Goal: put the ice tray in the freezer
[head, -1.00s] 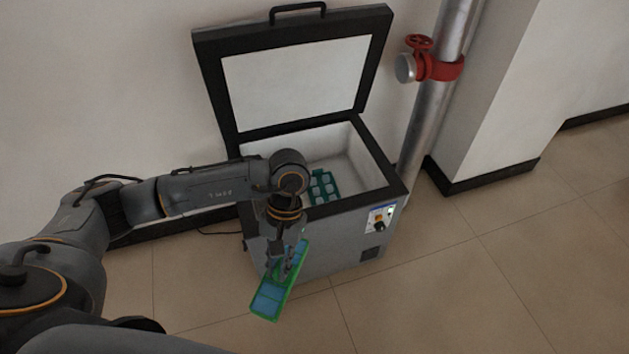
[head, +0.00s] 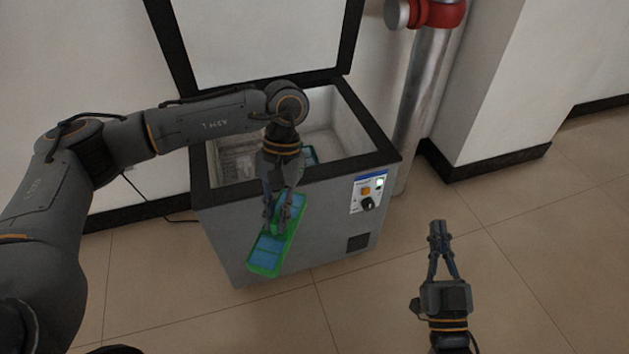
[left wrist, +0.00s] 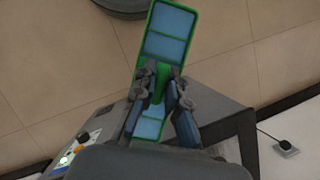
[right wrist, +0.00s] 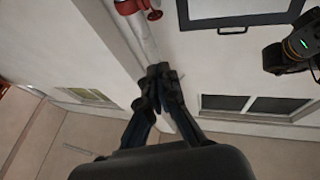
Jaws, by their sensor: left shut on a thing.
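The ice tray (head: 264,262) is green with blue compartments, and it hangs tilted in front of the freezer's front wall, below the rim. My left gripper (head: 280,224) is shut on it; the left wrist view shows the tray (left wrist: 166,46) between the fingers (left wrist: 160,95). The freezer (head: 225,235) is a grey chest with a black rim, and its lid (head: 255,40) stands open. My left arm crosses over its opening and hides part of the inside. My right gripper (head: 439,238) is shut and empty, over the floor right of the freezer.
Another green tray (head: 309,156) lies inside the freezer, mostly hidden by my arm. A metal pipe (head: 420,95) with a red clamp (head: 440,12) stands right of the freezer, beside a wall corner. The floor at the front right is clear.

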